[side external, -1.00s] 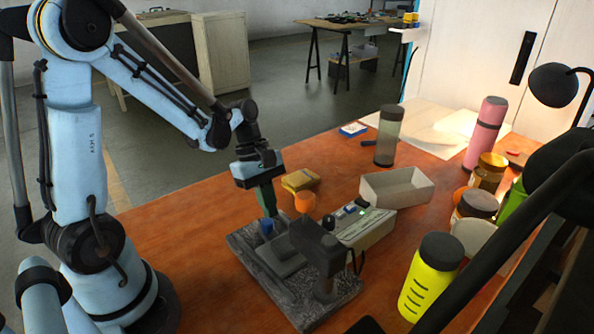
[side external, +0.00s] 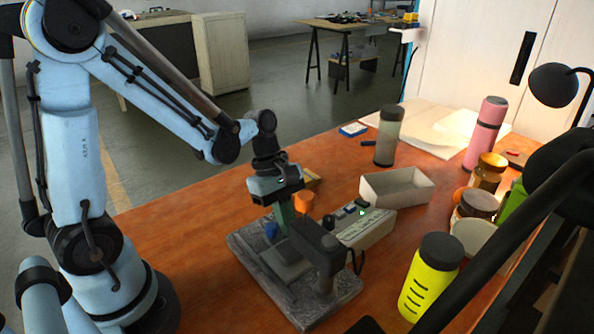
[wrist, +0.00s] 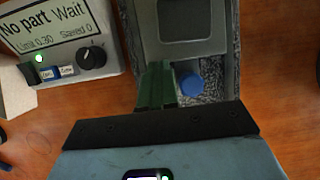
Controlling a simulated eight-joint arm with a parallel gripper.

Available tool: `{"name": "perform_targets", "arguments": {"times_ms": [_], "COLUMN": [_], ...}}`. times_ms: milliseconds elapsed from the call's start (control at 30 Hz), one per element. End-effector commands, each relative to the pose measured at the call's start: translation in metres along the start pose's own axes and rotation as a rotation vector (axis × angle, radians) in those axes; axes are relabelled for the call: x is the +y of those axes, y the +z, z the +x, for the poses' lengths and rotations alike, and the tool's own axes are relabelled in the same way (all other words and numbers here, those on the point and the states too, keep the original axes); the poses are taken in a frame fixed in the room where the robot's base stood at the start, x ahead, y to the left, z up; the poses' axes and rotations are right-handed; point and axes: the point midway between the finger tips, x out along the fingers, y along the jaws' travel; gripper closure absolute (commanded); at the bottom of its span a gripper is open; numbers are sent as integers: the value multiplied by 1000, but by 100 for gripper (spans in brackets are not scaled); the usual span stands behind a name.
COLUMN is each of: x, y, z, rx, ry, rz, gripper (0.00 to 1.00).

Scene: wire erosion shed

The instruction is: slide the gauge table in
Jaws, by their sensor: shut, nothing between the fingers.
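The gauge table, a grey plate (side external: 290,268), lies on a speckled stone base (side external: 340,295) under a dark gauge head (side external: 318,240). A blue knob (side external: 271,230) stands at the table's near-arm end. In the wrist view, the table (wrist: 190,52) shows a square darker pad, with the blue knob (wrist: 190,84) below it. My gripper (side external: 285,222) points down beside the knob, its green fingers shut and empty. In the wrist view, the fingers (wrist: 160,84) are just left of the knob; whether they touch it I cannot tell. The gauge head hides part of the table.
The readout box (side external: 365,228) stands beside the base; its screen (wrist: 55,30) reads "No part Wait". Bare wood is clear left of the base.

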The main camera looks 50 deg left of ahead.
Motion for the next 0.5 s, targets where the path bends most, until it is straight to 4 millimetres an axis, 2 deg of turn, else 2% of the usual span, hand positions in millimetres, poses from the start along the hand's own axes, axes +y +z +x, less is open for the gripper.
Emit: {"name": "perform_targets", "arguments": {"times_ms": [333,500], "x": [0,0], "y": [3,-5], "z": [2,-2], "rx": [2,2], "ry": [0,1], "rz": [-1,-4], "gripper": [100,100]}}
